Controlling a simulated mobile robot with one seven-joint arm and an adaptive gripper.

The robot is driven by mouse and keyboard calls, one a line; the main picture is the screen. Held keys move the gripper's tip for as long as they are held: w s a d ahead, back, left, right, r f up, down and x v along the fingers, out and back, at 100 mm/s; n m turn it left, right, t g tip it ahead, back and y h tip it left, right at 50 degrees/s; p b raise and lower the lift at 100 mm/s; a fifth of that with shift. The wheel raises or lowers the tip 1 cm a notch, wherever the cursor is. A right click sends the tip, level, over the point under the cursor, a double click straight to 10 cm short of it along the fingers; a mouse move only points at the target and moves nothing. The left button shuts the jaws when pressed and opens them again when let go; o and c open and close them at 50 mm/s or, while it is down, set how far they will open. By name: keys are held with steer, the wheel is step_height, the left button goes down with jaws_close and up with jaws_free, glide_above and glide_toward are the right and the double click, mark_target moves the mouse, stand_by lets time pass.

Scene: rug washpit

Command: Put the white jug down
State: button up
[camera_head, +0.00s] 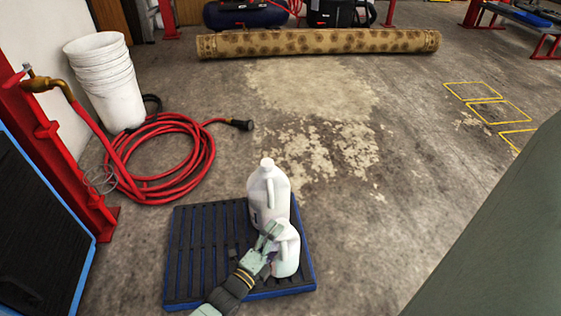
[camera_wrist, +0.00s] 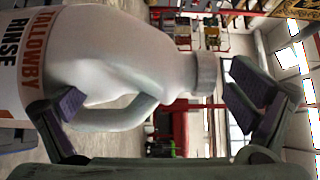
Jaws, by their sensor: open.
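Two white jugs stand upright on a black slatted pallet with a blue rim (camera_head: 205,250). The rear jug (camera_head: 268,190) is taller in the picture; the front jug (camera_head: 287,252) stands at the pallet's right side. My gripper (camera_head: 268,239) is at the front jug's left side, partly covering it. In the wrist view a white jug (camera_wrist: 120,55) with a "Tallowby Rinse" label lies sideways in the picture, its handle and grey-white cap showing. The open fingers (camera_wrist: 155,103) lie on either side of its handle and neck; contact cannot be told.
A coiled red hose (camera_head: 160,160) and stacked white buckets (camera_head: 105,80) are at the left. A rolled patterned rug (camera_head: 320,42) lies at the back. Bare floor (camera_head: 370,220) is free right of the pallet. Yellow outlines (camera_head: 500,112) mark the floor at far right.

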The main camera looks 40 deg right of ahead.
steer(key=v, duration=0.9)
steer(key=shift+a, duration=0.4)
steer(key=shift+s+p, duration=0.15)
steer(key=shift+p, duration=0.15)
